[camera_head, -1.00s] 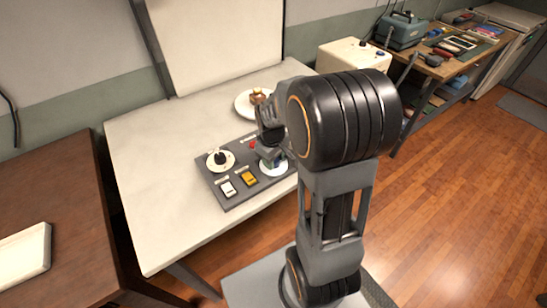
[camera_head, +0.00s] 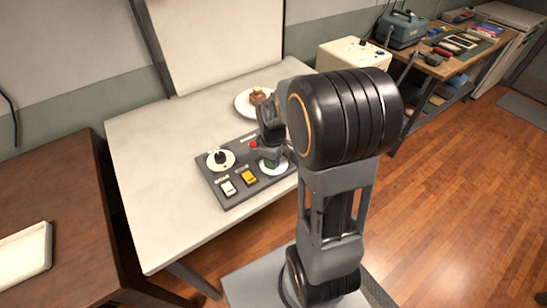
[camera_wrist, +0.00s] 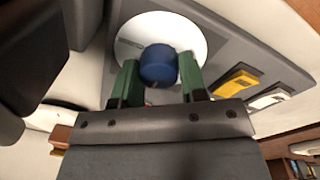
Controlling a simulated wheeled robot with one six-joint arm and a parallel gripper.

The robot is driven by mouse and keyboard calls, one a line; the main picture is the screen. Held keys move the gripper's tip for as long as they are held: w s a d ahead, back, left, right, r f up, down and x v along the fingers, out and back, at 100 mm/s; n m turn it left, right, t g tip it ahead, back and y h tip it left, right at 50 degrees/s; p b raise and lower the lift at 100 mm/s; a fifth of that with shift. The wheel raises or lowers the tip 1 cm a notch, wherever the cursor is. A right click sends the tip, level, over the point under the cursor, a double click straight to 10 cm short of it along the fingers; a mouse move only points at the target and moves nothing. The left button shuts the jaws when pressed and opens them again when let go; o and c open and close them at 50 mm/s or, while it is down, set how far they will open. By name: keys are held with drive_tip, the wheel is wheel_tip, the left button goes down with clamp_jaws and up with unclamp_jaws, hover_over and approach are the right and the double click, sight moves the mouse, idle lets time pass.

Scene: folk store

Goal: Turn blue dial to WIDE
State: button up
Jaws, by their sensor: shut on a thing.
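The blue dial (camera_wrist: 158,65) sits on a round white plate (camera_wrist: 130,32) on the grey panel (camera_wrist: 225,55) in the wrist view. My gripper (camera_wrist: 160,78) is shut on the dial, with one green fingertip on either side of it. Printing shows on the white plate, but it is too small to read, so I cannot tell which mark the dial points to. In the head view my gripper (camera_head: 270,155) is over the right end of the panel (camera_head: 222,192), and the dial is hidden there. The white plate (camera_head: 273,170) shows partly below it.
The panel also has a black dial (camera_head: 220,157), a white switch (camera_head: 228,188), a yellow switch (camera_head: 249,178) and a red part (camera_head: 253,143). Behind it, a plate (camera_head: 243,102) holds a brown object (camera_head: 258,96). The left of the pale table (camera_head: 150,190) is clear.

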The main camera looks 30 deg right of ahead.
drive_tip(key=shift+w, duration=0.1)
drive_tip(key=o, duration=0.9)
drive_tip(key=shift+o, duration=0.2)
wheel_tip(320, 180, up, 14)
drive_tip(key=shift+s+a+p, duration=0.3)
drive_tip(key=shift+f, duration=0.1)
drive_tip(key=s+a+f+m+t, duration=0.2)
drive_tip(key=s+a+m+t, duration=0.1)
drive_tip(key=s+a+m, duration=0.4)
drive_tip(key=s+m, duration=0.1)
drive_tip(key=s, duration=0.1)
drive_tip(key=shift+s+a, duration=0.35)
